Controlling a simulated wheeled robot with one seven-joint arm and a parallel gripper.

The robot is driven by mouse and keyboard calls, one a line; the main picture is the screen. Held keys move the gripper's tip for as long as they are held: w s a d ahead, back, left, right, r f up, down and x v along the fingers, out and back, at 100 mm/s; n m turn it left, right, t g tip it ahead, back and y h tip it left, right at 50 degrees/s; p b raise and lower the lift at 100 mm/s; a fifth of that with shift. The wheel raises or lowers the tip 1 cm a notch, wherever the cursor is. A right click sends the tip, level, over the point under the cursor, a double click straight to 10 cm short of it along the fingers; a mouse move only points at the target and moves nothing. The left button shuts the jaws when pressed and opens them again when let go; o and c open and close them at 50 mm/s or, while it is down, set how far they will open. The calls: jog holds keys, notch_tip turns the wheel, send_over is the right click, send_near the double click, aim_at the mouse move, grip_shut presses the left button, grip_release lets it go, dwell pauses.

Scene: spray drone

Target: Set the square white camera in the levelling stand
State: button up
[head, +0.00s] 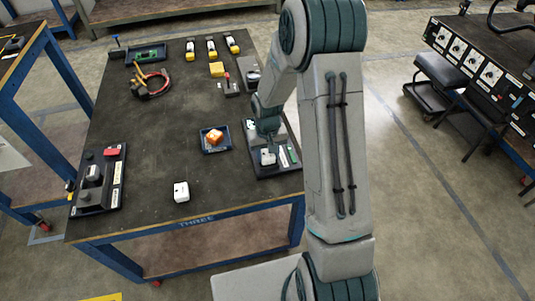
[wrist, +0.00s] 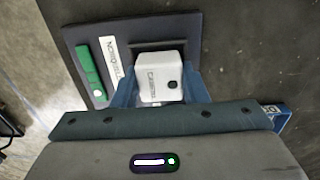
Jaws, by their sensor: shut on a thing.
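A square white camera (wrist: 161,72), with lettering and a dark dot on its face, sits between the two blue fingers of my gripper (wrist: 158,92) in the wrist view. My gripper is shut on it. In the head view, my gripper (head: 267,143) is low over a dark board at the table's right front, with the white camera (head: 268,157) at its tips. The dark board (wrist: 187,28), which has a green bar and a white label, lies right beneath the camera. I cannot tell whether the camera touches it, and the seat there is largely hidden.
Another white block (head: 181,192) stands near the table's front edge. A blue tray with an orange thing (head: 214,138) is left of my gripper. A board with red and grey parts (head: 97,180) lies at left. The table's middle is clear.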

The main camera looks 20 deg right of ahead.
jog(key=shift+s+f, duration=0.1)
jog(key=shift+f, duration=0.05)
jog(key=shift+s+f+b, duration=0.35)
jog(key=shift+f+b, duration=0.25)
jog(key=shift+b, duration=0.05)
jog(key=o, duration=0.9)
jog(key=shift+w+r+p, duration=0.15)
jog(key=shift+r+p, duration=0.45)
jog(key=shift+p, duration=0.1)
jog(key=shift+o, duration=0.4)
notch_tip(320, 180, up, 12)
jog(key=p, duration=0.1)
jog(key=shift+w, duration=0.25)
jog(key=s+r+t, duration=0.1)
jog(key=s+r, duration=0.5)
jog(key=s, duration=0.4)
jog(key=s+r+t, duration=0.1)
jog(key=s+r, duration=0.5)
jog(key=s, duration=0.4)
jog(key=shift+s+a+r, duration=0.2)
jog(key=shift+s, duration=0.15)
